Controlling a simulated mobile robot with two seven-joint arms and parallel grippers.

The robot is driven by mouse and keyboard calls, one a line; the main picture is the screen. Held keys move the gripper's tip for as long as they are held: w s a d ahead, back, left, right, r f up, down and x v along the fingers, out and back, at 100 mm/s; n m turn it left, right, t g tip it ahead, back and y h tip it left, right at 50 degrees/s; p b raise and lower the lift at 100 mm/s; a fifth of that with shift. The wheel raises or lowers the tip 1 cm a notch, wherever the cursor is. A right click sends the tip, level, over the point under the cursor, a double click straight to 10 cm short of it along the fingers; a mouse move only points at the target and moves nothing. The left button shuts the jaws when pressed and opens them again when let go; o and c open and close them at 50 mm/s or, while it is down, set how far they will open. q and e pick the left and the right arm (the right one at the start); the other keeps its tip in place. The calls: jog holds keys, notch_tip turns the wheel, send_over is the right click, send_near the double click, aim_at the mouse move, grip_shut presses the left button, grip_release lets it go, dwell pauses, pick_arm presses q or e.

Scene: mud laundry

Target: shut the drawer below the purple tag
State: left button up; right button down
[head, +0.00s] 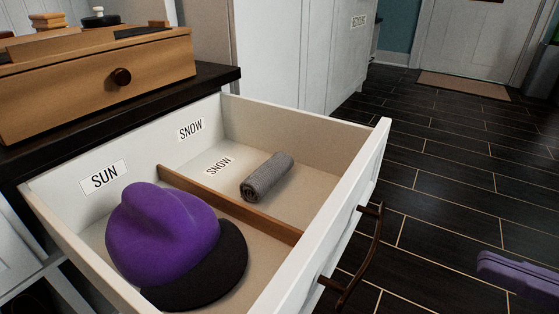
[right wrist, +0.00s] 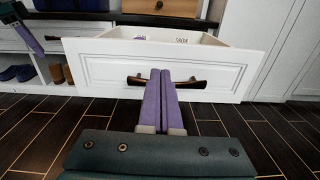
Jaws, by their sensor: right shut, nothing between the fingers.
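A white drawer (head: 312,238) stands pulled out; its panelled front (right wrist: 90,65) faces me in the right wrist view. It has a dark curved handle (head: 366,258), also in the right wrist view (right wrist: 196,84). A purple cap with a black brim (head: 165,235) and a rolled grey cloth (head: 267,177) lie inside, parted by a wooden divider (head: 230,205). I see no purple tag. My right gripper (head: 484,263) is shut and empty, in front of the drawer and apart from the handle. Its fingers also show in the right wrist view (right wrist: 165,74). A dark arm part, seemingly my left gripper (right wrist: 30,32), shows there; its jaws are unclear.
Shoes (right wrist: 20,73) stand on a shelf left of the drawer. The dark tiled floor (head: 440,170) is open to the right, with a doormat (head: 463,86) farther back.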

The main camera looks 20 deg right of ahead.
aim_at(340, 212)
jog(key=shift+n, duration=0.3)
jog(key=b+x, duration=0.1)
jog(key=x, duration=0.5)
jog(key=b+x, duration=0.2)
jog(key=x, duration=0.5)
jog(key=shift+s+a, duration=0.15)
jog(key=shift+a, duration=0.2)
jog(key=shift+w+a, duration=0.25)
jog(key=shift+w, duration=0.05)
pick_arm(q)
jog(key=f, duration=0.3)
jog(key=shift+a, duration=0.2)
